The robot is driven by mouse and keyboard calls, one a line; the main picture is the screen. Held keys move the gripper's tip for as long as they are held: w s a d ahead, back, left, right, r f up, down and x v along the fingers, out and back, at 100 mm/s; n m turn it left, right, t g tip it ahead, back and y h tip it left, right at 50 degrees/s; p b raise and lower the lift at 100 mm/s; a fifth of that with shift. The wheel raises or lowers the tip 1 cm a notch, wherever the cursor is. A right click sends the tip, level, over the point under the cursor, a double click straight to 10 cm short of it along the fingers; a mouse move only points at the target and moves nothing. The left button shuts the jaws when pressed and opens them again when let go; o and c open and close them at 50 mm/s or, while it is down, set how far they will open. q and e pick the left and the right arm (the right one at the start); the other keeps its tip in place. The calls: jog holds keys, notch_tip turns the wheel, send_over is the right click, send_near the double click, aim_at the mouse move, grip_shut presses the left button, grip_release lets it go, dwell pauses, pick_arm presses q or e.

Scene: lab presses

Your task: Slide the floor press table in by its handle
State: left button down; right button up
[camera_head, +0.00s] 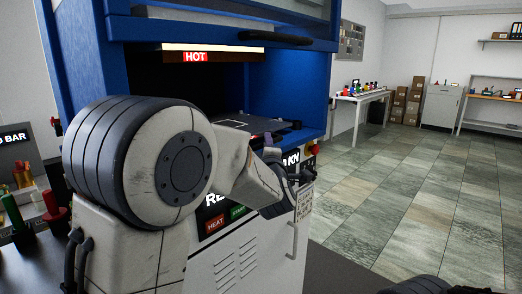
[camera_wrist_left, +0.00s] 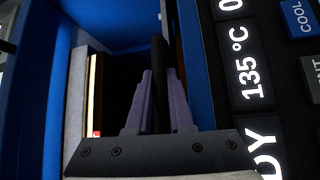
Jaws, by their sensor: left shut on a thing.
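The floor press (camera_head: 85,60) is a blue-framed machine with a lit HOT sign over its dark opening. The press table (camera_head: 272,125) is a dark slab in the opening, with a grey plate (camera_head: 230,123) on it. My left gripper (camera_head: 292,172) is at the front of the press, below the table's right end. In the left wrist view, its two purplish fingers (camera_wrist_left: 158,105) are shut on a dark upright bar, the handle (camera_wrist_left: 158,55). My arm hides much of the press front and the handle in the head view.
The press's control panel, with a red HEAT button (camera_head: 215,224), is behind and below my left arm. A white table (camera_head: 362,97) stands at the back.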

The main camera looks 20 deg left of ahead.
pick_arm(q)
jog(key=c, duration=0.8)
grip_release()
jog(key=shift+f, duration=0.1)
jog(key=shift+s+d, duration=0.1)
